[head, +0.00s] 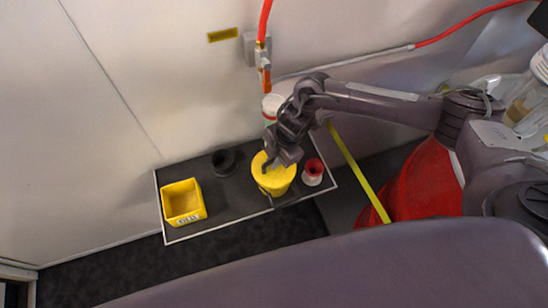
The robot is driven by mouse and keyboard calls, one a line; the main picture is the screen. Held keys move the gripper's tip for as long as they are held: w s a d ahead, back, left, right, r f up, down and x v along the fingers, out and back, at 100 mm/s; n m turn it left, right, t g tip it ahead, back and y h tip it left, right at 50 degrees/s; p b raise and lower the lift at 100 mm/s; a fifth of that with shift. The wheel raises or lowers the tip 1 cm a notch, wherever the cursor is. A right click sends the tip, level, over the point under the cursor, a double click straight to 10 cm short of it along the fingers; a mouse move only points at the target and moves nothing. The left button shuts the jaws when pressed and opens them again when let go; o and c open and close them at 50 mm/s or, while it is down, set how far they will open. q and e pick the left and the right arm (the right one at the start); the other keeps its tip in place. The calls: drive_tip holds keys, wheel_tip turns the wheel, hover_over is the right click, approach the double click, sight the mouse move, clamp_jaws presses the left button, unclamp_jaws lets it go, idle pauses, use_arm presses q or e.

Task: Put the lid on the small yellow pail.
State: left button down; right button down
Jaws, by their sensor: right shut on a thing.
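The small yellow pail (274,187) stands on the dark tray towards its right end. My right gripper (268,163) points down at the pail's top and is shut on the yellow lid (260,170). The lid lies over the pail's mouth. Lid and pail are the same yellow, and the gripper covers part of them, so I cannot tell whether the lid is seated or just above the rim. My left gripper is not in view.
The dark tray (232,205) has a pale rim and stands against the wall. On it are a yellow square bin (183,202), a black cup (223,162), a red-and-white item (313,172) and a white bottle (271,105). A red hose (265,20) hangs above. A yellow strip (358,172) slants at right.

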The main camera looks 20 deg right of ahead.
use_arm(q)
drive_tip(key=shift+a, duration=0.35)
use_arm(e)
drive_tip(key=c, duration=1.4)
unclamp_jaws()
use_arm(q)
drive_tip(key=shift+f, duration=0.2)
use_arm(e)
drive_tip(key=v, duration=0.7)
drive_tip(key=shift+d+r, duration=0.1)
drive_tip(key=shift+r, duration=0.3)
